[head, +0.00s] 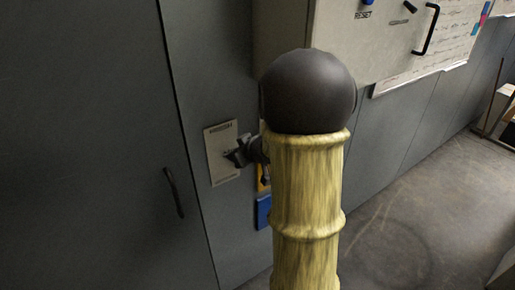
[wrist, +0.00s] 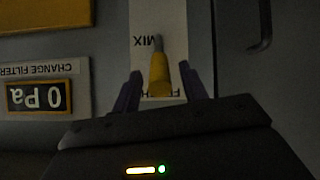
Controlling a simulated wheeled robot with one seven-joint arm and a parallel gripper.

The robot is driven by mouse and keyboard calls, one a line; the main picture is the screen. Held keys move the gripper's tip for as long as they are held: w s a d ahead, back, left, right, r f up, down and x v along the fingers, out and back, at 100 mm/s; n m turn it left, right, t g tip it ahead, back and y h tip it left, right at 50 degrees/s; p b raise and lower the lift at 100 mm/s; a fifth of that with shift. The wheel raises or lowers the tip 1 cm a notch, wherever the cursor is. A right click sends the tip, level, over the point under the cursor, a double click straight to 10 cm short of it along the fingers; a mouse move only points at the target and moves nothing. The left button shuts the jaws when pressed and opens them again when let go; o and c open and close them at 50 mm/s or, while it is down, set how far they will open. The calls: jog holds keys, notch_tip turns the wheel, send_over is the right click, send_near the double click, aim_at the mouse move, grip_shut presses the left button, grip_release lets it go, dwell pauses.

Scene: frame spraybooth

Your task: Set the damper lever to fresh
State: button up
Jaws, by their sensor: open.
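The damper lever (wrist: 159,76) is yellow and stands out from a pale label plate (wrist: 145,18) in the wrist view. The plate's lettering is upside down there: "MIX" is beside the lever's upper end, and a partly hidden word starting with "F" is near its lower end. My gripper (wrist: 161,70) is open, with one dark finger on each side of the lever. I cannot tell whether either finger touches it. In the head view, my gripper (head: 240,156) is at the right part of the plate (head: 220,158), and the lever is hidden.
A "0 Pa" display (wrist: 40,97) under a "CHANGE FILTER" label is left in the wrist view. A dark door handle (head: 174,192) is left of the plate in the head view. A control box (head: 385,35) juts out above right. Open floor (head: 400,225) lies right.

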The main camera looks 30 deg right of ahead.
jog(key=p+v, duration=0.3)
jog(key=v, duration=1.2)
jog(key=shift+p, duration=0.3)
jog(key=s+a+f+m+g, duration=0.1)
jog(key=s+a+f+g, duration=0.2)
jog(key=a+f, duration=0.3)
jog(key=s+a+f+m+g+b, duration=0.1)
jog(key=s+a+f+g, duration=0.3)
jog(key=a, duration=0.6)
notch_tip(320, 180, down, 3)
jog(key=shift+r+m+g+h+b, duration=0.2)
jog(key=shift+m+g+h+b, duration=0.15)
jog(key=shift+g, duration=0.25)
jog(key=shift+s, duration=0.15)
jog(key=shift+c, duration=0.2)
